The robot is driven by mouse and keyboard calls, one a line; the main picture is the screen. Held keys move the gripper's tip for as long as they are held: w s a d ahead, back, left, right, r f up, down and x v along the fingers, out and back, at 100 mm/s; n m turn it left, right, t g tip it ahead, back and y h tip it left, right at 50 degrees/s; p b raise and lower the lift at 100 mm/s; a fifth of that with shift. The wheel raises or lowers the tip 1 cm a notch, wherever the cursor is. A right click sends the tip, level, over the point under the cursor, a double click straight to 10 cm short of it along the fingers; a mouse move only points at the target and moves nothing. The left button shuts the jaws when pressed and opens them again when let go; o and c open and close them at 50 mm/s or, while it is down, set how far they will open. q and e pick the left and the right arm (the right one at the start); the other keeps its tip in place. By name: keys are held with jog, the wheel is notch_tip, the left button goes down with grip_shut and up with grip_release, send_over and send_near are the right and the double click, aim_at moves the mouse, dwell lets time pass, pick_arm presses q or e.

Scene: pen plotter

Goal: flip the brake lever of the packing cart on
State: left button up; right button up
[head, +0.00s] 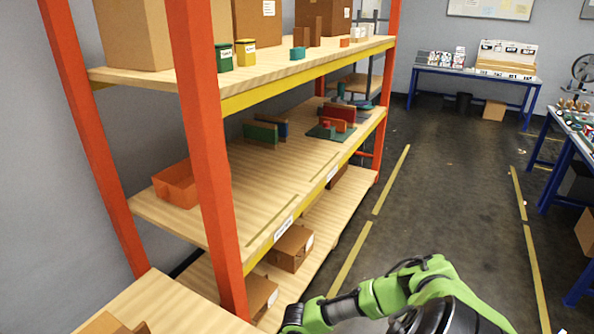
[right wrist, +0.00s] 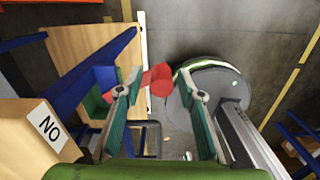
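In the right wrist view, my right gripper (right wrist: 160,88) is open, its two fingers spread apart. A red cylindrical piece (right wrist: 160,80) shows between the fingers, close to the left fingertip. It may be the brake lever; I cannot tell, nor whether a finger touches it. Left of it is a wooden top (right wrist: 75,45) crossed by a blue bar (right wrist: 93,75), perhaps part of the packing cart. I cannot make out the cart or its lever in the head view. A green arm of mine enters there at the bottom, its gripper not visible.
An orange-posted rack (head: 205,150) with wooden shelves fills the left of the head view. A blue-legged bench (head: 470,78) stands at the back, another (head: 572,140) at the right. The dark floor (head: 440,180) between them is clear. A box marked "NO" (right wrist: 30,140) is near my right gripper.

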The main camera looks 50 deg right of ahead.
dwell(0.3)
notch_tip(320, 180, up, 12)
dwell(0.5)
dwell(0.5)
